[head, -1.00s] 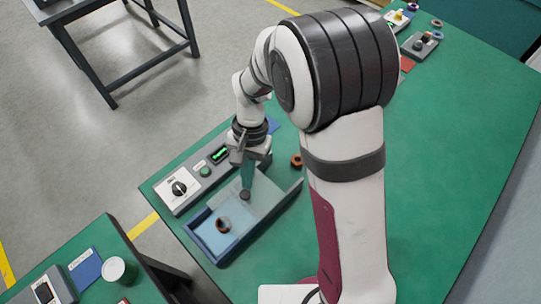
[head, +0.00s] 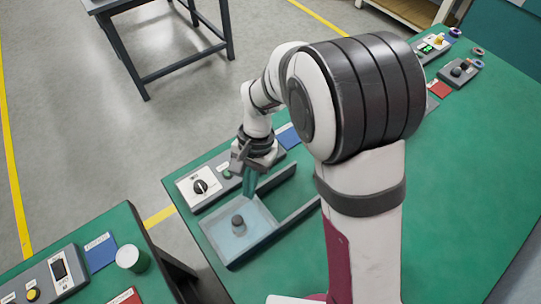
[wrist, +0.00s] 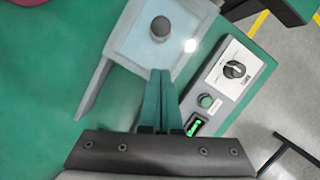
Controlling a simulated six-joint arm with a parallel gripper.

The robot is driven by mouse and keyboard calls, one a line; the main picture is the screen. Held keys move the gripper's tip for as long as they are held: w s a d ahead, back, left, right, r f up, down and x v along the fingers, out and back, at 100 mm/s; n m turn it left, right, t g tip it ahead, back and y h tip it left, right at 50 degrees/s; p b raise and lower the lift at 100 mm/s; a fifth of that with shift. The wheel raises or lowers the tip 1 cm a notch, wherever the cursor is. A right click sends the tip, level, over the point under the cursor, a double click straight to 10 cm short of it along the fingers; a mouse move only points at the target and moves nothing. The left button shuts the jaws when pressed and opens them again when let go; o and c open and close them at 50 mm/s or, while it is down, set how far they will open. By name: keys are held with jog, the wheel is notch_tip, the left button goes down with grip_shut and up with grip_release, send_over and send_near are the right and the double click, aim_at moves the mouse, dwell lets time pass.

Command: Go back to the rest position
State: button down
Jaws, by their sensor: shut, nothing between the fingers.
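My gripper (head: 247,196) has teal fingers pointing down above the tray, behind its dark knob in the head view. In the wrist view my gripper (wrist: 160,72) has its two fingers together with nothing between them, apart from the knob. The grey tray (head: 292,216) lies on the green table. Its pale blue part (head: 226,239) carries the dark round knob (head: 238,222), also seen in the wrist view (wrist: 160,28). No ring shows in the tray.
A grey control box (head: 200,187) with a dial stands beside the tray; its green display shows in the wrist view (wrist: 195,125). A second table at lower left holds a white cup (head: 132,258). More devices (head: 460,70) sit at the far right. The table's right side is clear.

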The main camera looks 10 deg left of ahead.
jog(key=a+v, duration=0.1)
jog(key=v, duration=0.9)
jog(key=s+d+r+m+t, duration=0.2)
jog(key=s+d+t, duration=0.1)
jog(key=s+d, duration=1.2)
jog(key=shift+s+d+r+y, duration=0.25)
jog(key=shift+s+d+y, duration=0.1)
jog(key=shift+s, duration=0.55)
jog(key=c, duration=1.6)
grip_release()
